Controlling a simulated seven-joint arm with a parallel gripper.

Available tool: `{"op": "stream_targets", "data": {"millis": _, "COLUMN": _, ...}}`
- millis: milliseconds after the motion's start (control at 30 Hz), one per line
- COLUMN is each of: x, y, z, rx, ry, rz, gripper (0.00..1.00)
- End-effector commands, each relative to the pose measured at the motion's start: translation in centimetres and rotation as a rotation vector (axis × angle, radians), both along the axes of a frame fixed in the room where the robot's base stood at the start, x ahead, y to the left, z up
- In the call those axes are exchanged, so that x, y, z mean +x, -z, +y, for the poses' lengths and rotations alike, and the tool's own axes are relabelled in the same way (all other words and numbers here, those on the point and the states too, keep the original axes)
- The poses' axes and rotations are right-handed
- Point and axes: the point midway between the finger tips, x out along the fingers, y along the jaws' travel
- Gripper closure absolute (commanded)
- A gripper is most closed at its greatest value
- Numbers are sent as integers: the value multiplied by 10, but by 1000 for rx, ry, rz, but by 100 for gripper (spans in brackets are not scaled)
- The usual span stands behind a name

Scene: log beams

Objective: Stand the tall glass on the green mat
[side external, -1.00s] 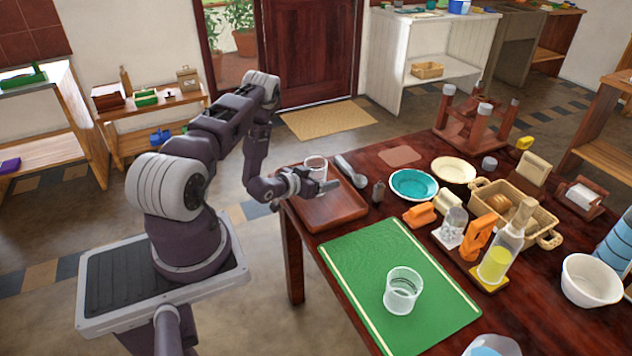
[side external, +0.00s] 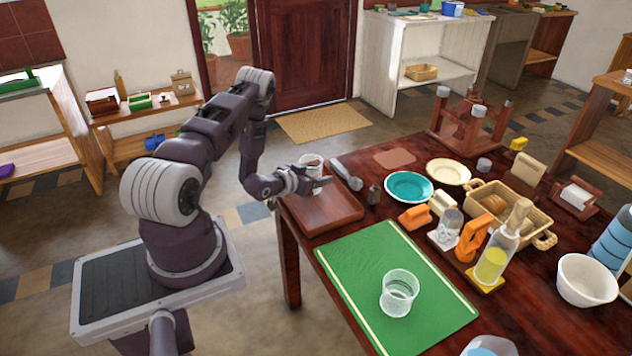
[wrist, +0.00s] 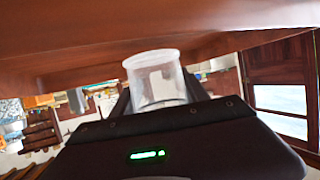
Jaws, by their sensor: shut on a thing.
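A clear glass (side external: 312,160) shows at the wooden tray, its upper part rising behind my gripper (side external: 316,184). My gripper is shut on this glass, low over the tray. In the wrist view the glass (wrist: 155,75) sits between my dark fingers, close to a brown wooden surface. My gripper hides part of it, and I cannot tell whether its base touches the tray. The green mat (side external: 350,257) lies at the table's near edge. Another clear glass (side external: 398,292) stands upright on the mat, right of its middle.
A teal bowl (side external: 409,187), an orange block, bottles and a basket (side external: 510,213) crowd the area beyond the mat. The mat's far left part is clear.

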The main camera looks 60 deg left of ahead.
Motion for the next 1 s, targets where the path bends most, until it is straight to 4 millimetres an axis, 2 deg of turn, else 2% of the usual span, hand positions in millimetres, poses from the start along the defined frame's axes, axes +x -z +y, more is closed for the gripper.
{"op": "stream_targets", "data": {"millis": 200, "x": 0, "y": -57, "z": 1, "rx": 3, "ry": -1, "rz": -4, "gripper": 89}}
{"op": "stream_targets", "data": {"millis": 300, "x": 0, "y": -73, "z": 0, "rx": 2, "ry": -1, "rz": -2, "gripper": 89}}
{"op": "stream_targets", "data": {"millis": 467, "x": 1, "y": -82, "z": -3, "rx": 0, "ry": 7, "rz": 1, "gripper": 89}}
{"op": "stream_targets", "data": {"millis": 567, "x": 5, "y": -79, "z": -21, "rx": -2, "ry": 51, "rz": 9, "gripper": 89}}
{"op": "stream_targets", "data": {"millis": 667, "x": 13, "y": -74, "z": -56, "rx": -5, "ry": 136, "rz": 23, "gripper": 89}}
{"op": "stream_targets", "data": {"millis": 767, "x": 20, "y": -70, "z": -102, "rx": -5, "ry": 250, "rz": 34, "gripper": 89}}
{"op": "stream_targets", "data": {"millis": 867, "x": 22, "y": -68, "z": -156, "rx": -5, "ry": 385, "rz": 41, "gripper": 89}}
{"op": "stream_targets", "data": {"millis": 900, "x": 22, "y": -69, "z": -181, "rx": -5, "ry": 446, "rz": 40, "gripper": 89}}
{"op": "stream_targets", "data": {"millis": 1000, "x": 16, "y": -72, "z": -237, "rx": -5, "ry": 588, "rz": 33, "gripper": 89}}
